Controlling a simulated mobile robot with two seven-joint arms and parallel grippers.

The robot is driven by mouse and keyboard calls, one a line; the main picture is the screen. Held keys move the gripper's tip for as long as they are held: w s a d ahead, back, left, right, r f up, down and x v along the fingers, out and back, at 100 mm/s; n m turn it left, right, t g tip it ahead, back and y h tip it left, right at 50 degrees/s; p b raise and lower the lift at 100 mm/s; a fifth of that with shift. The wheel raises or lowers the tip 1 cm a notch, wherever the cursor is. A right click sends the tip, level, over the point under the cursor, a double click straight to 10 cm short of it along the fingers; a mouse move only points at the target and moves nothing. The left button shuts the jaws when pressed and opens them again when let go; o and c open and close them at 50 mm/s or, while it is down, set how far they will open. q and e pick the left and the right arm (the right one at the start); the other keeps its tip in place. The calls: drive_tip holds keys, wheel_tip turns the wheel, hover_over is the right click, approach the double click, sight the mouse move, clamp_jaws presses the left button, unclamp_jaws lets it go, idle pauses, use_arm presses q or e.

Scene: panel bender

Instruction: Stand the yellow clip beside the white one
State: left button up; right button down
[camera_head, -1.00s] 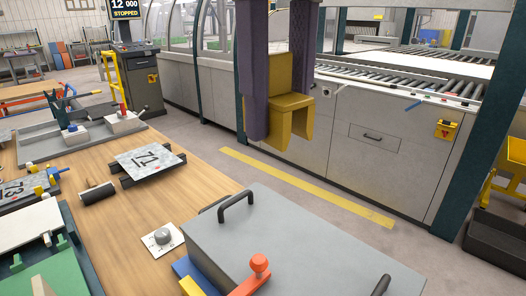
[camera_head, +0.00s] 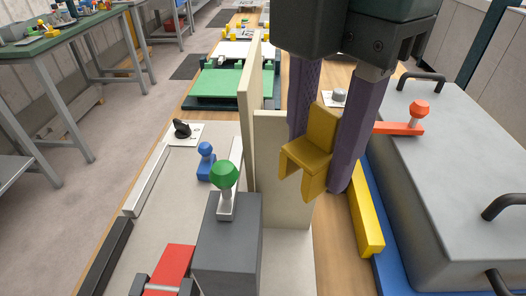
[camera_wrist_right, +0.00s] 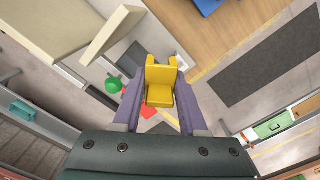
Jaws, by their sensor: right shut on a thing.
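The yellow clip (camera_head: 306,157) is a bent, stepped piece with a tall back and two legs. My right gripper (camera_head: 318,150) is shut on it, with a purple finger on either side, and holds it in the air. In the head view it hangs in front of a cream upright panel (camera_head: 276,150). In the right wrist view the yellow clip (camera_wrist_right: 160,90) sits between the fingertips of the right gripper (camera_wrist_right: 161,85). I cannot make out a white clip for certain in either view. My left gripper is out of view.
A second cream panel (camera_head: 249,85) stands upright behind the first. A grey block with a green knob (camera_head: 223,175) and a blue knob piece (camera_head: 206,160) are to the left. A grey lidded box (camera_head: 450,165), an orange handle (camera_head: 413,118) and a yellow bar (camera_head: 366,222) are to the right.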

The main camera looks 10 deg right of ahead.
drive_tip(key=shift+s+a+f+n, duration=0.15)
drive_tip(key=shift+f+n, duration=0.15)
drive_tip(key=shift+f, duration=0.2)
drive_tip(key=b, duration=0.3)
hover_over(293, 275)
wheel_tip(293, 275, down, 15)
drive_tip(key=shift+f, duration=0.1)
drive_tip(key=shift+f+b, duration=0.35)
drive_tip(key=shift+f, duration=1.85)
drive_tip(key=shift+f, duration=0.15)
drive_tip(key=shift+c, duration=2.3)
unclamp_jaws()
wheel_tip(293, 275, up, 12)
drive_tip(key=p, duration=0.2)
drive_tip(key=shift+r, duration=0.2)
